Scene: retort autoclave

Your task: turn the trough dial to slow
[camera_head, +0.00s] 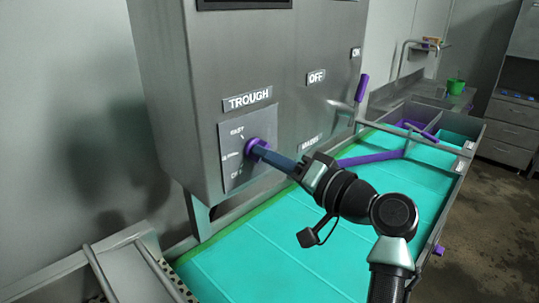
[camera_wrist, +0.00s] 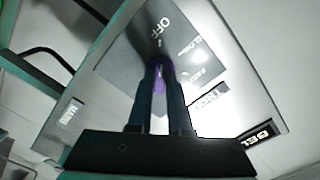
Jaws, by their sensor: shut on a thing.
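The trough dial is a purple knob (camera_head: 256,148) on a square grey plate (camera_head: 236,133) below the sign TROUGH (camera_head: 247,100), on the front of a grey control box. The plate carries the words FAST, SLOW and OFF, small in the head view. My gripper (camera_head: 262,152) reaches in from the right and is shut on the dial. In the wrist view the purple dial (camera_wrist: 159,77) shows between the two dark fingers, with OFF (camera_wrist: 166,30) just beyond it. The fingers hide much of the dial, so I cannot tell exactly where it points.
A turquoise trough (camera_head: 330,220) runs below the box. A purple-tipped lever (camera_head: 361,88) sticks out at the box's right side, near an OFF sign (camera_head: 316,77). A green cup (camera_head: 456,87) stands on the far counter. Floor is open at the right.

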